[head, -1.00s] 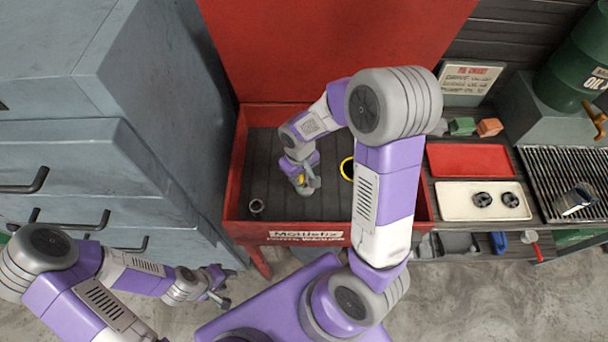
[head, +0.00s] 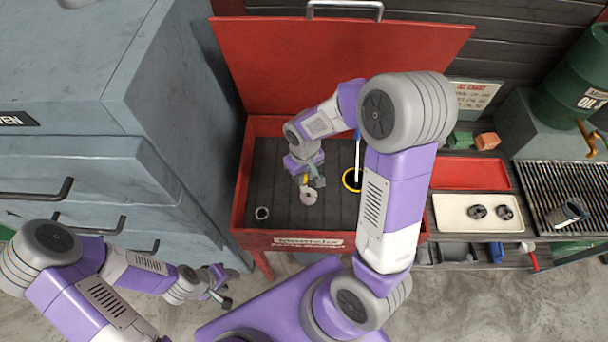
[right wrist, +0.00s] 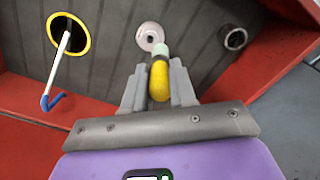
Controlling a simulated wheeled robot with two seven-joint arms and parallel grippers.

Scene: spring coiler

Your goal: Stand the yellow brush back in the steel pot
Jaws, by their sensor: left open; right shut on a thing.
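My right gripper (head: 308,183) is shut on the yellow brush (right wrist: 159,80), inside the red basin. The right wrist view shows its yellow body between the fingers and a pale section at its far end. My left gripper (head: 222,288) is open and empty, outside the basin.
The red basin (head: 241,190) has a raised red lid behind it. A yellow-rimmed dark opening (head: 347,184) with a white, blue-ended rod (right wrist: 58,70) lies right of my right gripper in the head view. Grey drawers stand left; a bench with trays (head: 480,226) is right.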

